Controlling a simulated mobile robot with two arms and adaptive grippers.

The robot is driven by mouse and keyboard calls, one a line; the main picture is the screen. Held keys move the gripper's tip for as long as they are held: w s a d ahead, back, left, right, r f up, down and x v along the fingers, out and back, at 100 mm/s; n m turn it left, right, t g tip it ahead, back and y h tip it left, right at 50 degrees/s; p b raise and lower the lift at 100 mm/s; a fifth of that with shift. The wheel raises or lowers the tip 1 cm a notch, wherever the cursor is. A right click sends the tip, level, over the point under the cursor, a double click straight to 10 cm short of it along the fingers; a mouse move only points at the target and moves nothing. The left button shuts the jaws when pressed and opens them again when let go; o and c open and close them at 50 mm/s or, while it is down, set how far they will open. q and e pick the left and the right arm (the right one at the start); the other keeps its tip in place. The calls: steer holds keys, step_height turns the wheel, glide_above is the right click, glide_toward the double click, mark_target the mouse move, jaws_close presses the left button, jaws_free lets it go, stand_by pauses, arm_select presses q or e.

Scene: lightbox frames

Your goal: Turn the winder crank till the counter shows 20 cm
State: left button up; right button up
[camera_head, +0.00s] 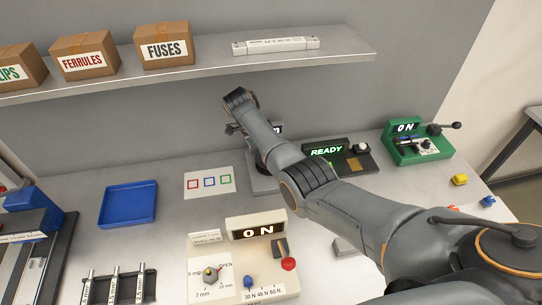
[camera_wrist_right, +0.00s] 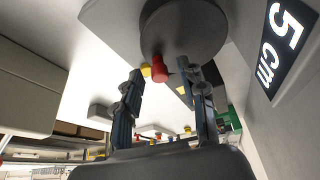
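The winder (camera_head: 263,184) stands at the back of the bench, mostly hidden behind my right arm in the head view. In the right wrist view its counter (camera_wrist_right: 284,45) reads 5 cm. A dark grey round disc (camera_wrist_right: 185,28) carries a red crank knob (camera_wrist_right: 183,66). My right gripper (camera_wrist_right: 165,76) is open, its two fingers apart. The red knob shows between the fingertips, closer to the right-hand finger; I cannot tell whether they touch. In the head view the right gripper is largely hidden by the arm. My left gripper is not in view.
A READY device (camera_head: 326,150) and a green ON device (camera_head: 417,148) stand right of the winder. A blue tray (camera_head: 128,204) and marked card (camera_head: 209,182) lie left. A shelf (camera_head: 200,74) with boxes hangs above.

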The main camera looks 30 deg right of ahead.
steer(key=v, duration=0.7)
steer(key=shift+r, duration=0.2)
steer(key=shift+a+f, duration=0.1)
stand_by(0.3)
